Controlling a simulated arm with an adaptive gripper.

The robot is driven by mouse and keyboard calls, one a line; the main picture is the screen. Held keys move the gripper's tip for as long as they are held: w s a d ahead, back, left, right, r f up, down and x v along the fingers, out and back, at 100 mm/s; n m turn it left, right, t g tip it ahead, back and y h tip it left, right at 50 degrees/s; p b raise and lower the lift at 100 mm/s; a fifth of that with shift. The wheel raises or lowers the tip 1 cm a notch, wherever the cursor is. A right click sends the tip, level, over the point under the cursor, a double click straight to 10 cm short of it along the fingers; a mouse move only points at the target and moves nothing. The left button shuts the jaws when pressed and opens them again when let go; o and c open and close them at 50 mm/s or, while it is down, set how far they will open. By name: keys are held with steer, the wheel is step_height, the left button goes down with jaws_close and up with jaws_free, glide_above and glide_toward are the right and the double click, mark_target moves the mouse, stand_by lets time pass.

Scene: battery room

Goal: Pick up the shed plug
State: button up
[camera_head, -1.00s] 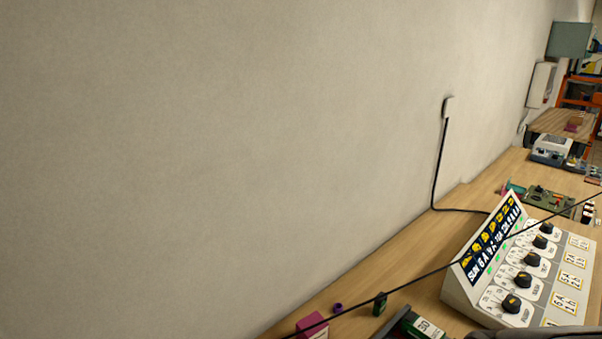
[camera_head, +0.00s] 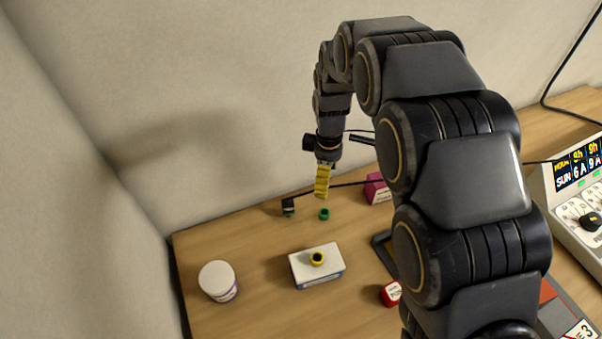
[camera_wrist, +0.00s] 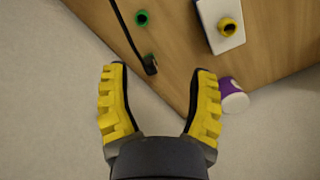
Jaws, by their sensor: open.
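A black plug (camera_head: 288,206) on a black cable lies near the back left edge of the wooden bench; I cannot read a label on it. In the wrist view the plug (camera_wrist: 150,66) shows between my fingertips in the picture, apart from them. My gripper (camera_head: 321,192) has yellow ribbed fingers and hangs above the bench, right of the plug in the head view. In the wrist view my gripper (camera_wrist: 161,70) is open and empty.
A green ring (camera_head: 324,214) lies beside the plug. A white box (camera_head: 327,271) carries a yellow ring (camera_head: 317,259). A white-lidded tub (camera_head: 217,280), red block (camera_head: 390,294) and pink box (camera_head: 376,188) stand around. A wall closes the back; the control panel (camera_head: 571,190) is at right.

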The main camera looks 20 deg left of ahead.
mark_target(288, 201)
steer(key=a+f+n, duration=0.1)
steer(key=a+f, duration=0.1)
steer(key=a, duration=0.1)
steer(key=a+f+n, duration=0.2)
steer(key=f, duration=0.1)
steer(key=a+f+n, duration=0.2)
steer(key=a+f, duration=0.1)
steer(key=shift+w+a, duration=0.35)
steer(key=shift+w, duration=0.05)
steer(key=shift+a+f, duration=0.25)
steer(key=f, duration=0.7)
steer(key=shift+s+d+f, duration=0.25)
steer(key=shift+s+f, duration=0.05)
jaws_close()
